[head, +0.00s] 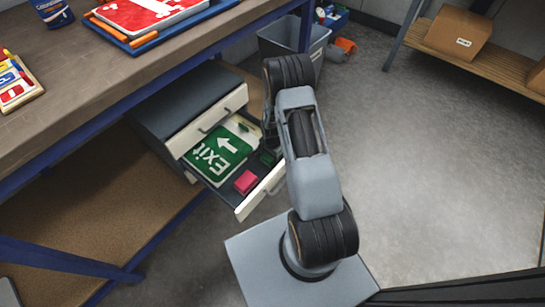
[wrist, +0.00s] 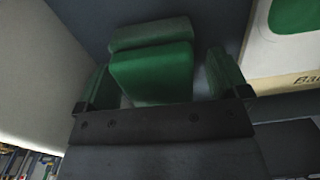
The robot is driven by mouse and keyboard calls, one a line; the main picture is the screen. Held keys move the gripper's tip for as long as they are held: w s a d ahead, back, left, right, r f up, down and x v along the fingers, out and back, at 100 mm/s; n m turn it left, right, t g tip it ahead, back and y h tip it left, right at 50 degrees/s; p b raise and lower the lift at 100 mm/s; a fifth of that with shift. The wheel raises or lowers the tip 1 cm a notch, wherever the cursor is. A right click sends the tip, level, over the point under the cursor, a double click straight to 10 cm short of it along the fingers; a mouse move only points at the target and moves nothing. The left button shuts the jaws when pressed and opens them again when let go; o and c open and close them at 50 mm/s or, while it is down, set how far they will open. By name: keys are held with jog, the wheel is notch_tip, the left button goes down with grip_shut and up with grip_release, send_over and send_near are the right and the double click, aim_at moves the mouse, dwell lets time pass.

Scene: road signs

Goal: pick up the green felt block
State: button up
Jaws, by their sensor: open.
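The green felt block (wrist: 152,78) lies in the open drawer (head: 243,209), and the wrist view shows it close up. My gripper (wrist: 158,62) is open, with one finger on each side of the block. A narrow gap shows on both sides, clearer at the right finger. In the head view, a small dark green patch of the block (head: 267,158) shows beside my arm. My arm hides most of the gripper there.
A green exit sign (head: 222,153) and a pink block (head: 245,181) lie in the same drawer. The drawer front stands close to my arm. The workbench (head: 110,75) is at left, a grey bin (head: 290,45) behind. Open floor lies at right.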

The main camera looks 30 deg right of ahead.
jog(key=c, duration=1)
jog(key=shift+c, duration=0.2)
jog(key=shift+r, duration=0.1)
jog(key=shift+r, duration=0.5)
notch_tip(320, 180, up, 2)
jog(key=shift+r+p, duration=0.2)
jog(key=shift+p, duration=0.45)
jog(key=s+a+r, duration=0.1)
jog(key=s+r+p, duration=0.1)
jog(key=r, duration=0.1)
jog(key=s+a+r+p, duration=0.1)
jog(key=r, duration=0.1)
jog(key=shift+s+a+r, duration=0.2)
jog(key=shift+s+a, duration=0.1)
jog(key=shift+s, duration=0.1)
jog(key=s+a+r, duration=0.1)
jog(key=s, duration=0.1)
jog(key=s+a+r+p, duration=0.1)
jog(key=s+a, duration=0.1)
jog(key=s+a+r+p, duration=0.1)
jog(key=s, duration=0.2)
jog(key=shift+a+r, duration=0.25)
jog(key=shift+r, duration=0.1)
jog(key=shift+s+a+r, duration=0.2)
jog(key=shift+s+a, duration=0.05)
jog(key=shift+s, duration=0.2)
